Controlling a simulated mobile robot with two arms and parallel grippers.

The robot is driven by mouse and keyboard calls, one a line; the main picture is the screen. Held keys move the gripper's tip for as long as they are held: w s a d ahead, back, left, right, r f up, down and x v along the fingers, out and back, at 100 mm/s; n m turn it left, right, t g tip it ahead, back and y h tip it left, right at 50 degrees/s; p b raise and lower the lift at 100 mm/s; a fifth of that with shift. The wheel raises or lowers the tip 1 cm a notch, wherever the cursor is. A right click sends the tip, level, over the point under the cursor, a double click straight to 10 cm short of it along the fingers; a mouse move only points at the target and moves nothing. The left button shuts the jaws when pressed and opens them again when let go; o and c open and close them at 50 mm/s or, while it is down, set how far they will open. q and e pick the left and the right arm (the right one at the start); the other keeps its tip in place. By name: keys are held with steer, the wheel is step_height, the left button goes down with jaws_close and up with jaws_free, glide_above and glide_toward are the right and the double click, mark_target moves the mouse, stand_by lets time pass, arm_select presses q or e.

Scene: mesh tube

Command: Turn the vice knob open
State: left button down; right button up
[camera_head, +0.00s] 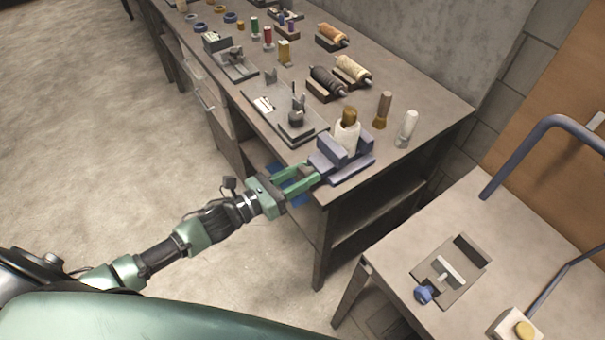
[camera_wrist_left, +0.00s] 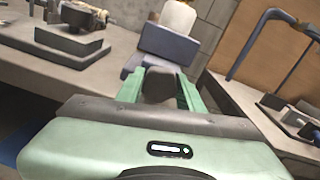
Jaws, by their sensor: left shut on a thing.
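A blue-grey vice (camera_head: 345,168) sits at the near corner of the long workbench, with a pale cylinder (camera_head: 346,138) standing between its jaws. My left gripper (camera_head: 308,176) reaches the vice's front side from the left, its green fingers on either side of the vice knob. In the left wrist view, the dark rounded knob (camera_wrist_left: 160,84) shows between the two fingers, in front of the vice (camera_wrist_left: 168,45). The gripper is shut on it. The knob is mostly hidden by the fingers in the head view. My right gripper is not in view.
The workbench (camera_head: 425,90) carries a flat metal fixture (camera_head: 290,118), spools and small cylinders behind the vice. A second table (camera_head: 500,225) at the right holds another small device with a blue knob (camera_head: 423,295) and a blue tube frame. Open floor lies left of the bench.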

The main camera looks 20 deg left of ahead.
arm_select(q)
steer(key=n, duration=1.4)
steer(key=shift+p, duration=0.4)
steer(key=n+p, duration=0.1)
steer(key=n, duration=0.4)
steer(key=shift+n, duration=0.3)
steer(key=n, duration=0.4)
steer(key=shift+f+p, duration=0.1)
steer(key=shift+p, duration=0.25)
steer(key=n, duration=0.5)
steer(key=shift+p, duration=0.3)
steer(key=n, duration=0.3)
steer(key=shift+n, duration=2.5)
